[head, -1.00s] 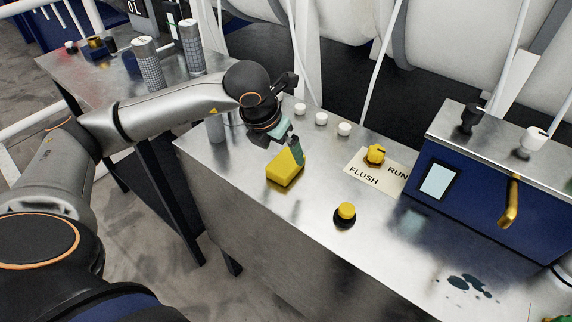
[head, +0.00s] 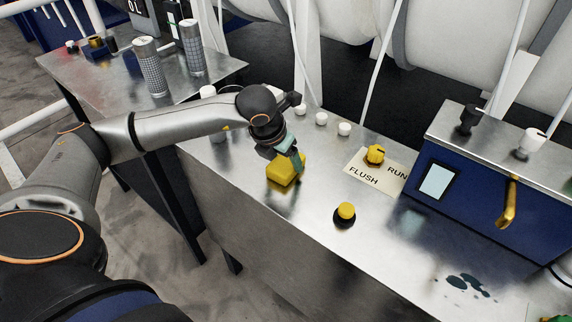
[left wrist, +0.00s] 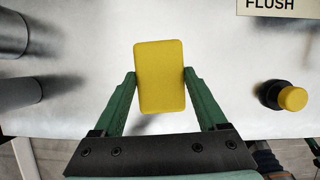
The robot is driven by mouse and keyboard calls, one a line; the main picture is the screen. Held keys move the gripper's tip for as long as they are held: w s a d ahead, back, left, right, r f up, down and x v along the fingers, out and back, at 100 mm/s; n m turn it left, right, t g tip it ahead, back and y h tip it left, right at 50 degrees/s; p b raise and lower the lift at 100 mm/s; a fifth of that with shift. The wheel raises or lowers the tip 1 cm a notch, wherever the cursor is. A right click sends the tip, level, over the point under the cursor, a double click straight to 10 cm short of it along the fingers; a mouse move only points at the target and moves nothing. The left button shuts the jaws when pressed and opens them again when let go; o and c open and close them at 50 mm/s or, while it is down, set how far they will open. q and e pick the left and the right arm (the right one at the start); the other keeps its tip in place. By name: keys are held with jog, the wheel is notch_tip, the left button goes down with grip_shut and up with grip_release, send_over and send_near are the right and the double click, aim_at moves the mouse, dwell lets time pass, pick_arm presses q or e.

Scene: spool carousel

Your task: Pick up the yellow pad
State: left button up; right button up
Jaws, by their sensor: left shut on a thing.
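The yellow pad (head: 284,170) is a small block near the left part of the metal bench top. My left gripper (head: 297,162) comes down over it from above and is shut on it. In the left wrist view the pad (left wrist: 160,76) sits between the two green fingers (left wrist: 160,88), one against each side. Whether the pad touches the bench cannot be told for sure. My right gripper is in neither view.
A yellow knob (head: 376,154) on the FLUSH/RUN plate (head: 365,171) and a yellow button on a black base (head: 345,213) are to the right. A blue box (head: 470,185) with a brass lever stands farther right. Several white knobs (head: 321,118) line the back. Dark spots (head: 470,287) mark the bench front.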

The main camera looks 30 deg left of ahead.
pick_arm(q)
jog(key=c, duration=0.6)
jog(key=shift+r, duration=0.15)
jog(key=shift+c, duration=0.2)
jog(key=shift+r, duration=0.6)
jog(key=s+d+r+b, duration=0.1)
jog(key=s+d+r, duration=0.3)
jog(key=s+r, duration=0.7)
jog(key=shift+s+d+r, duration=0.2)
jog(key=shift+s+r, duration=0.1)
jog(key=shift+s, duration=0.85)
jog(key=o, duration=0.7)
jog(key=c, duration=0.5)
jog(key=shift+f, duration=0.1)
jog(key=shift+c, duration=0.4)
